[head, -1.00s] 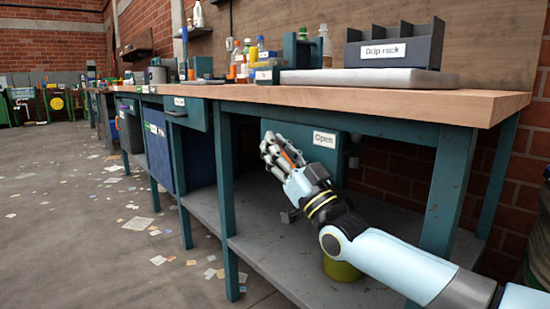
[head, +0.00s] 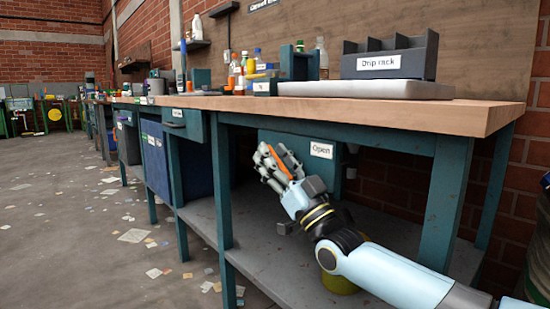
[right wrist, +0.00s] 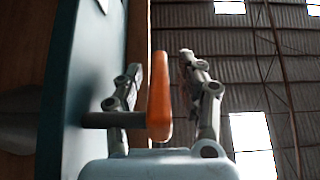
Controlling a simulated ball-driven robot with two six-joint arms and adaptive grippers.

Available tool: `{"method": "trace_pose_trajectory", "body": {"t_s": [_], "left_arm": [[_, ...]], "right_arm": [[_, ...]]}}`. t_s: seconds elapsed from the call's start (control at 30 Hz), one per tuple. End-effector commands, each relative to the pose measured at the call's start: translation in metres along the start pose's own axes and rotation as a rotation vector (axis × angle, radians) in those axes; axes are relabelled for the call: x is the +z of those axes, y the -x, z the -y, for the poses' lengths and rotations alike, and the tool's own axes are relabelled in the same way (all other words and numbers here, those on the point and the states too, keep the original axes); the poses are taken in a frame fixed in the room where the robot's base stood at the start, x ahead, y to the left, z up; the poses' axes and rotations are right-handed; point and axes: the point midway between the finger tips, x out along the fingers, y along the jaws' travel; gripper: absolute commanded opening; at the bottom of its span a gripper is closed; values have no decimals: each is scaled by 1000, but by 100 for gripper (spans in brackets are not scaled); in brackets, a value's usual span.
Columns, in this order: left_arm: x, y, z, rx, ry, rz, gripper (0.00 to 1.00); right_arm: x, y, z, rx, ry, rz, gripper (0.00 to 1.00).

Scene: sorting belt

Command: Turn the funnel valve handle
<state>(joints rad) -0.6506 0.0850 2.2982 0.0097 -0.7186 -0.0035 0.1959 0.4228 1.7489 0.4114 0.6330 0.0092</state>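The orange valve handle (head: 277,161) shows at my right gripper (head: 270,164), in front of a teal box labelled "Open" (head: 322,150) under the workbench. In the right wrist view the handle (right wrist: 159,98) stands on a dark stem (right wrist: 105,120) that comes out of the teal panel (right wrist: 85,80). The right gripper's fingers (right wrist: 165,75) are apart on either side of the handle. A gap shows between the handle and the right-hand finger; whether the other finger touches it I cannot tell. The funnel cannot be made out. My left gripper is in neither view.
The wooden bench top (head: 380,110) runs above my right arm, with a drip rack (head: 388,60) and several bottles on it. A lower shelf (head: 275,255) holds a yellow-green container (head: 340,284), partly behind my arm. Teal bench legs (head: 447,195) stand close to the arm.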

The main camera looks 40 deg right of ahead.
Motion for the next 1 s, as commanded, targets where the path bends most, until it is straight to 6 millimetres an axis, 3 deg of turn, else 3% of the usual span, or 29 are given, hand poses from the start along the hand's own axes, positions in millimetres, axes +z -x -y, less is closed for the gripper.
{"method": "trace_pose_trajectory", "body": {"t_s": [0.23,0.5,0.7,1.0], "left_arm": [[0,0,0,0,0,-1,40],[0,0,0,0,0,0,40],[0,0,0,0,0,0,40],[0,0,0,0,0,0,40]], "right_arm": [[1,15,0,0,0,4,38],[1,75,0,0,0,5,38],[1,108,0,0,1,3,38],[0,121,0,0,0,-1,38]]}}
